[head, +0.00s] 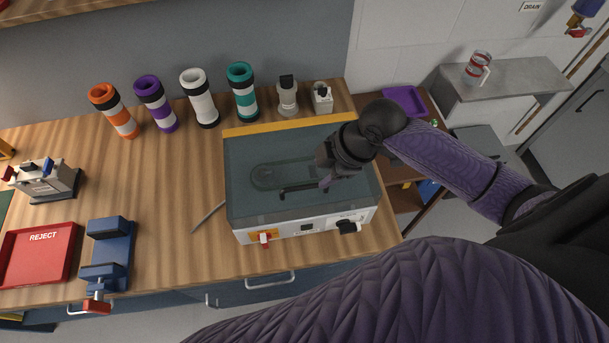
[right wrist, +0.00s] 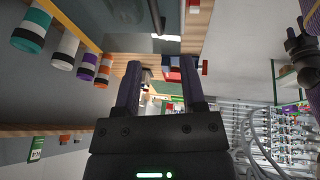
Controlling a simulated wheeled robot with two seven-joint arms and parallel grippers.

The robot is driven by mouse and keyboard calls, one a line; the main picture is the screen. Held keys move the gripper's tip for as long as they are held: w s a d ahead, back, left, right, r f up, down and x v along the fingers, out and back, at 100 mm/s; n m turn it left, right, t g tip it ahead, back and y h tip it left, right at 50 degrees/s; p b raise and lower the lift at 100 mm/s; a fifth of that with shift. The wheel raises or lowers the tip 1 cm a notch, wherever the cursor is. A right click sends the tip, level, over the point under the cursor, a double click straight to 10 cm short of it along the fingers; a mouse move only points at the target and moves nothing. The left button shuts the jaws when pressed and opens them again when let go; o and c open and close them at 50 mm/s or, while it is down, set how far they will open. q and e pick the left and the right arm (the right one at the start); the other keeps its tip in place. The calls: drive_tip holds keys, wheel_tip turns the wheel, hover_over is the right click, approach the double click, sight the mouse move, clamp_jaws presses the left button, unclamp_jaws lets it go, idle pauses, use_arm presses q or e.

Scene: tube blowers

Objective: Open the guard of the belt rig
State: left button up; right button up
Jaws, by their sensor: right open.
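The belt rig (head: 290,228) is a pale box on the wooden bench, below centre in the head view. Its guard (head: 245,185) is a dark see-through cover that lies down over the top, with the belt loop showing through. A black bar handle (head: 298,188) sits toward the guard's front edge. My right gripper (head: 327,182) is over the right part of the guard, just right of the handle; whether it touches is unclear. In the right wrist view its two fingers (right wrist: 163,85) stand apart with nothing held between them.
A red switch (head: 264,239) and a black knob (head: 347,226) are on the rig's front. Several banded tubes (head: 200,98) stand behind it. A blue vise-like fixture (head: 108,255) and a red reject tray (head: 38,255) are at left.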

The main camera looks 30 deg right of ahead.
sight(301, 187)
drive_tip(key=x, duration=0.4)
drive_tip(key=b+x, duration=0.1)
drive_tip(key=x, duration=0.4)
drive_tip(key=shift+w+d+f, duration=0.15)
drive_tip(key=shift+w+f, duration=0.15)
clamp_jaws()
idle(0.9)
